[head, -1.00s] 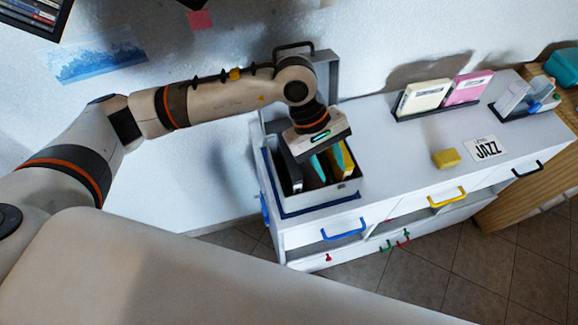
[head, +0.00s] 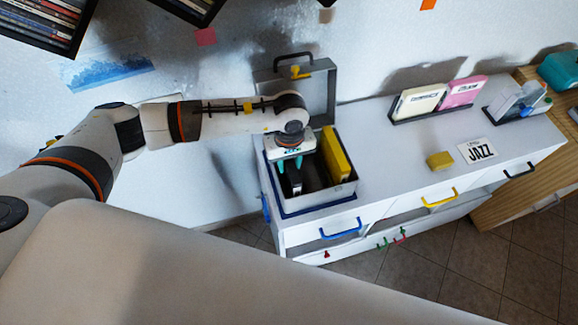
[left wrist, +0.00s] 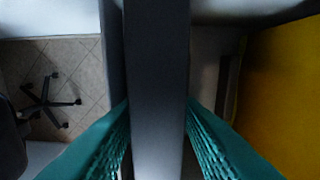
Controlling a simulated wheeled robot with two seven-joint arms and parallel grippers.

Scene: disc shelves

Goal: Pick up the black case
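The black case (head: 293,183) stands on edge in a grey open-topped box (head: 335,195) at the left end of the white cabinet. My left gripper (head: 291,162) points down over the box. Its teal fingers are on either side of the black case's upper edge. In the left wrist view the black case (left wrist: 158,75) runs between the two fingertips (left wrist: 158,105). The fingertips look close against its sides, but whether they press on it cannot be told. The case's lower part is hidden in the box. My right gripper is not in view.
A yellow case (head: 337,155) stands in the box, right of the black case. The box's raised lid (head: 318,85) is behind my wrist. A yellow block (head: 440,160) and a JAZZ card (head: 477,151) lie farther right. The cabinet top between is clear.

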